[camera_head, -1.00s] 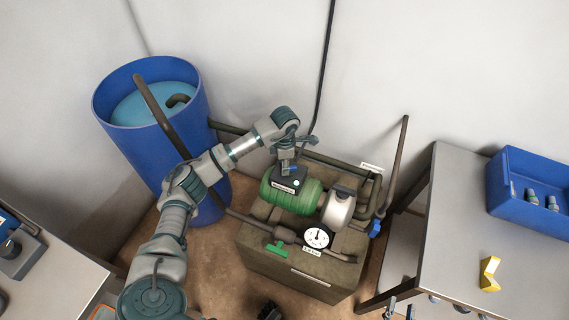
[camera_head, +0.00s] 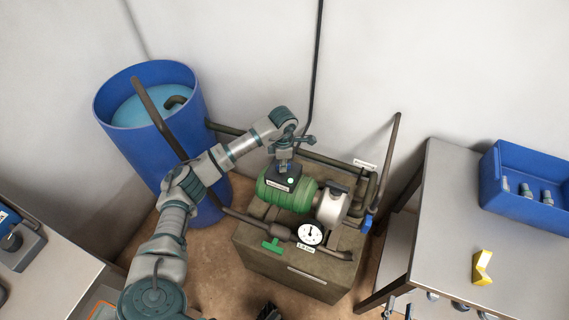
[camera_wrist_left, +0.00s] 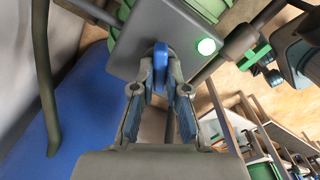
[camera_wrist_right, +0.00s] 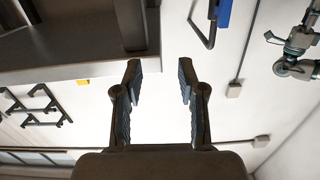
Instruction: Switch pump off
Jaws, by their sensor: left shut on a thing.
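The green pump (camera_head: 270,194) stands on a brown block beside the blue water barrel. A dark switch box (camera_head: 294,186) sits on top of it. In the left wrist view the box (camera_wrist_left: 120,52) has a blue knob (camera_wrist_left: 161,55) and a round lit pale-green lamp (camera_wrist_left: 206,47). My left gripper (camera_wrist_left: 160,82) is shut on the blue knob, its fingertips on either side of it. In the head view the left gripper (camera_head: 283,166) comes down onto the box and hides the knob. My right gripper (camera_wrist_right: 160,75) is open and empty, away from the pump.
A pressure gauge (camera_head: 310,234) and a green valve handle (camera_head: 272,245) are in front of the pump. Pipes run behind and right of it. The blue barrel (camera_head: 150,135) stands left. A table (camera_head: 425,220) with a blue bin (camera_head: 520,203) stands right.

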